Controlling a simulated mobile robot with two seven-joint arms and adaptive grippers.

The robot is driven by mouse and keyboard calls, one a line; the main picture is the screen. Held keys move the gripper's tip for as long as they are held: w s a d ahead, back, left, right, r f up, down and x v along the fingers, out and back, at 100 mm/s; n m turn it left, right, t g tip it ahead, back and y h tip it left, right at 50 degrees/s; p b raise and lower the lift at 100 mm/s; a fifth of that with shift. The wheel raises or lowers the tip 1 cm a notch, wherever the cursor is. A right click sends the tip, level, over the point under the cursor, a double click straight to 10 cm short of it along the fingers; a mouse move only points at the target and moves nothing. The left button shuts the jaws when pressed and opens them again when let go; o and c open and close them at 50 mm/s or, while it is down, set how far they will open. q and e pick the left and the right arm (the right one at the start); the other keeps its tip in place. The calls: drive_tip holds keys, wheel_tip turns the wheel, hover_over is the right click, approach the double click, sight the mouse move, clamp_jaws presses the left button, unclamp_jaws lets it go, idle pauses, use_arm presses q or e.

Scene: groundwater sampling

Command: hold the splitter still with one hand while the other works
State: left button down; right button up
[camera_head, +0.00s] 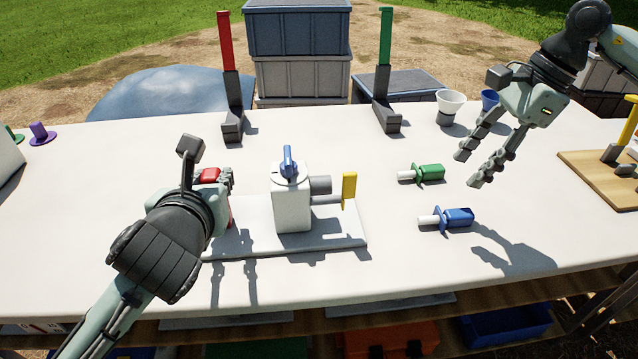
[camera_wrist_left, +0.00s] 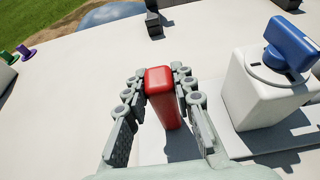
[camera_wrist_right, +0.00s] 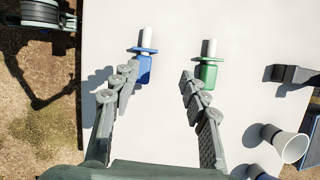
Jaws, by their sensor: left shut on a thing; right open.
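The splitter (camera_head: 292,205) is a white block with a blue lever (camera_head: 288,162) on top, a grey side port and a yellow tab (camera_head: 349,190), on a pale base plate (camera_head: 330,240). My left gripper (camera_head: 222,181) is shut on the red handle (camera_wrist_left: 168,112) at the plate's left end. The handle stands upright between the fingers in the left wrist view; its lower part is partly hidden in the head view. My right gripper (camera_head: 467,170) is open and empty above the table, right of a green plug (camera_head: 428,174) and above a blue plug (camera_head: 459,217). Both plugs have white tips and lie apart from the splitter.
A red-topped post (camera_head: 226,45) and a green-topped post (camera_head: 385,40) stand at the back edge. A white cup (camera_head: 450,103) and a blue cup (camera_head: 489,98) stand back right. A wooden board (camera_head: 600,178) lies far right. The table front right is clear.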

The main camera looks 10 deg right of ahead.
sight(464, 212)
drive_tip(key=shift+n+g+h, duration=0.3)
drive_tip(key=shift+g+h, duration=0.2)
drive_tip(key=shift+h, duration=0.1)
drive_tip(key=f, duration=0.3)
drive_tip(key=s+f, duration=0.1)
drive_tip(key=f, duration=0.5)
drive_tip(key=shift+s+d+f, duration=0.25)
drive_tip(key=shift+s+f, duration=0.1)
clamp_jaws()
drive_tip(key=shift+a+v, duration=0.25)
drive_tip(key=shift+v, duration=0.9)
drive_tip(key=shift+a+v, duration=0.25)
drive_tip(key=shift+v, duration=0.9)
drive_tip(key=shift+a+v, duration=0.3)
drive_tip(key=shift+v, duration=0.85)
drive_tip(key=shift+r, duration=0.2)
drive_tip(key=w+a, duration=0.1)
drive_tip(key=a, duration=0.1)
drive_tip(key=w+a, duration=0.2)
drive_tip(key=a, duration=0.1)
drive_tip(key=w+a, duration=0.1)
drive_tip(key=a, duration=0.2)
drive_tip(key=shift+w+f, duration=0.2)
drive_tip(key=shift+f, duration=0.15)
